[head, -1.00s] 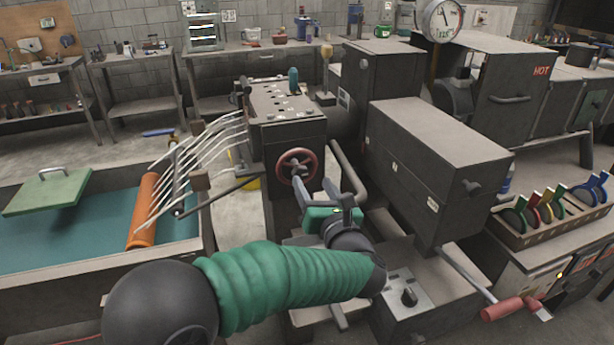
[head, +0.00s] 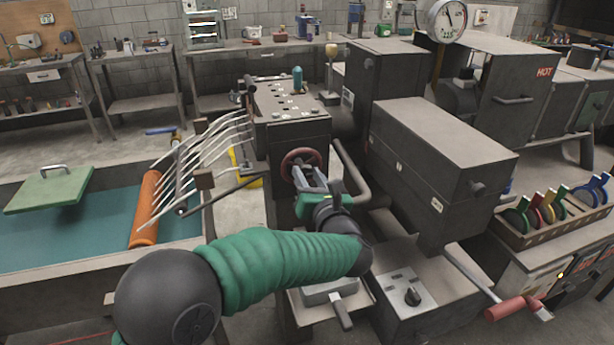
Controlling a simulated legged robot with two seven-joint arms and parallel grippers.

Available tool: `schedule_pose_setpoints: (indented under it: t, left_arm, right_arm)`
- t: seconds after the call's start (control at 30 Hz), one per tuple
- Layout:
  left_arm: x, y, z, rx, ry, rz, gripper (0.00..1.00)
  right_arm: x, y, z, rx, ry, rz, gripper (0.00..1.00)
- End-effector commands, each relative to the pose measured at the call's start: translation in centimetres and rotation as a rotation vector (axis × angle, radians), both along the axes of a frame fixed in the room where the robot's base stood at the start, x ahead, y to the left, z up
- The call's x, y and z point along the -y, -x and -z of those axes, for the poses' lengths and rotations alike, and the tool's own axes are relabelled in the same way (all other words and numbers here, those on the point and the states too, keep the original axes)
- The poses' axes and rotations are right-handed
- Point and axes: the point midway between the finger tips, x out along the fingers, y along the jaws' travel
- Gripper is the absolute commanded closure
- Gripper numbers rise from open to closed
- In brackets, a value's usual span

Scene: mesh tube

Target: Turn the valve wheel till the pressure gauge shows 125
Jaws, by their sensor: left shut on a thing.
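The red valve wheel (head: 290,157) sits on the front of the dark machine housing, below its top panel. My left gripper (head: 304,176) is at the lower part of the wheel, shut on its rim; the fingers and green gripper body hide the wheel's lower part. The round white pressure gauge (head: 446,20) stands at the top right of the head view. Its dark needle points roughly upward, slightly left; the numbers are too small to read. My right gripper is not in view.
A bent dark pipe (head: 352,180) runs just right of the wheel. A red-handled crank (head: 515,308) sticks out at the lower right. A teal-bottomed tank (head: 70,240) with an orange roller (head: 146,210) lies left. A rack (head: 550,225) of coloured pieces stands right.

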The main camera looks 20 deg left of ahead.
Motion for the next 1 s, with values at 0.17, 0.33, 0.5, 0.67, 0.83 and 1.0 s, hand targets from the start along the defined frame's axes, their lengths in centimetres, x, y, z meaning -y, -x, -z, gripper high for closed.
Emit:
schedule_pose_setpoints:
  t: [0.17,0.33,0.5,0.67,0.83,1.0]
  left_arm:
    - [-0.2,-0.06,0.17,-0.004,-0.002,-0.004,1.0]
    - [-0.16,-0.08,0.22,-0.017,-0.021,-0.003,1.0]
    - [-0.12,-0.09,0.29,-0.057,-0.08,-0.002,1.0]
    - [-0.09,-0.12,0.36,-0.12,-0.173,-0.002,1.0]
    - [-0.07,-0.14,0.4,-0.207,-0.299,-0.002,1.0]
    - [-0.01,-0.15,0.38,-0.298,-0.435,-0.002,1.0]
  right_arm:
    - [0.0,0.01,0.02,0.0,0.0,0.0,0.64]
    - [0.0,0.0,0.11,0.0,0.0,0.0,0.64]
    - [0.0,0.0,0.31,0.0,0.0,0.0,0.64]
    - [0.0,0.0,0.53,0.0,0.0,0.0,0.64]
    - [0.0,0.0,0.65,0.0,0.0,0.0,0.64]
    - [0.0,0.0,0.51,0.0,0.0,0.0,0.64]
